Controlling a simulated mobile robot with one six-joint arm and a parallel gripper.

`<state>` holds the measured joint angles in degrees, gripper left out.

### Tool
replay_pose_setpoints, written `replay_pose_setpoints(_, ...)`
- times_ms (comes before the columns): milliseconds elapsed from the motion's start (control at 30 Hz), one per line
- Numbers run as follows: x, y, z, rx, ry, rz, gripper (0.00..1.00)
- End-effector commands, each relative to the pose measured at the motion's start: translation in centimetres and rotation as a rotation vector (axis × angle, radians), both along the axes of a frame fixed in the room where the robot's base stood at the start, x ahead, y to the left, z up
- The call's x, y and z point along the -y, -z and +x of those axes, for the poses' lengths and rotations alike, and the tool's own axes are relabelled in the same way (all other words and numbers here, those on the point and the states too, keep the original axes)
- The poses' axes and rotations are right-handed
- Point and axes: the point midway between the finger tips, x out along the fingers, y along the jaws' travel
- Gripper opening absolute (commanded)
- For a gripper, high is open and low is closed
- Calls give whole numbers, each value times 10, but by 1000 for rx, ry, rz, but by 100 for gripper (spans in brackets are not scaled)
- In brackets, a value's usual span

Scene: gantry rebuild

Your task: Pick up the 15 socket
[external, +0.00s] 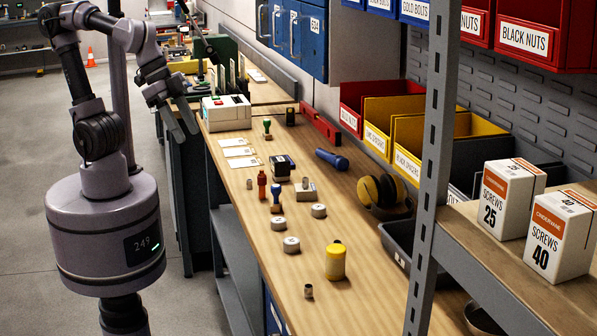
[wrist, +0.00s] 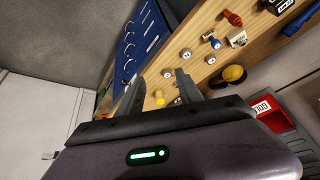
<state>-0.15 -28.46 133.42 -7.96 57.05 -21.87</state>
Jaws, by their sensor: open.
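A small metal cylinder (external: 308,291), which looks like a socket, stands upright at the near end of the wooden bench. Three short round discs (external: 291,244) with dark marks lie mid-bench. I cannot read a 15 on any of these. My gripper (external: 186,133) is open and empty, at the upper left beside the bench's far part and well away from the metal cylinder. In the wrist view my open fingers (wrist: 160,78) point at the bench.
A yellow jar (external: 336,262), yellow earmuffs (external: 383,190), a blue torch (external: 331,159) and several stamps (external: 275,197) stand or lie on the bench. A grey shelf post (external: 432,170) rises at the right. Coloured bins (external: 365,110) line the back.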

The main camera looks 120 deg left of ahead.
Motion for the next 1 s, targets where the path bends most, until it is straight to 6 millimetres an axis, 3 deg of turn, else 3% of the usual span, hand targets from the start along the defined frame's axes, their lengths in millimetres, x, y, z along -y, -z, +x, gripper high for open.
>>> replay_pose_setpoints(33, 7, -26, 41, -23, -183, -126, 43)
replay_pose_setpoints(67, 12, -34, 68, -34, -318, -216, 43)
replay_pose_setpoints(167, 28, -40, 157, -90, -777, -492, 43)
replay_pose_setpoints(200, 34, -34, 192, -119, -964, -591, 43)
replay_pose_setpoints(300, 46, -6, 265, -200, -1401, -792, 43)
replay_pose_setpoints(400, 55, 30, 313, -273, -1744, -920, 43)
replay_pose_setpoints(500, 61, 56, 337, -322, -1955, -983, 43)
replay_pose_setpoints(600, 64, 73, 346, -343, -2039, -1005, 43)
replay_pose_setpoints(900, 89, 156, 366, -342, -2046, -1004, 43)
replay_pose_setpoints(1000, 95, 174, 372, -341, -2045, -1006, 43)
